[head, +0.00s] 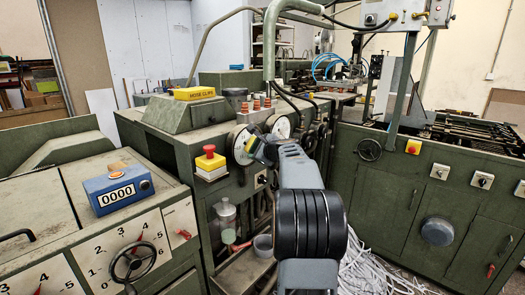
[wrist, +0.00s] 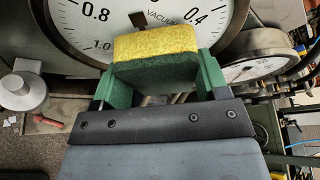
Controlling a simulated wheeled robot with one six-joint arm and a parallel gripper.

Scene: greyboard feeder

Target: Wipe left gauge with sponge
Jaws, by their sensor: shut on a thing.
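My gripper (wrist: 160,76) is shut on the sponge (wrist: 155,45), which has a yellow face and a dark green scouring side. Its green fingers clasp the sponge from both sides. The left gauge (wrist: 105,30), a white vacuum dial with black numbers, fills the top of the wrist view behind the sponge, which covers part of its lower face. I cannot tell whether the sponge touches the dial. In the head view the left gauge (head: 237,139) is partly hidden by my gripper (head: 258,148), which is at its right edge.
The right gauge (head: 279,126) sits close beside, up and right. A yellow box with a red button (head: 210,159) sticks out left of the left gauge. A blue counter (head: 118,189) stands on the left cabinet. Hoses hang right of the gauges. White strips (head: 375,265) lie on the floor.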

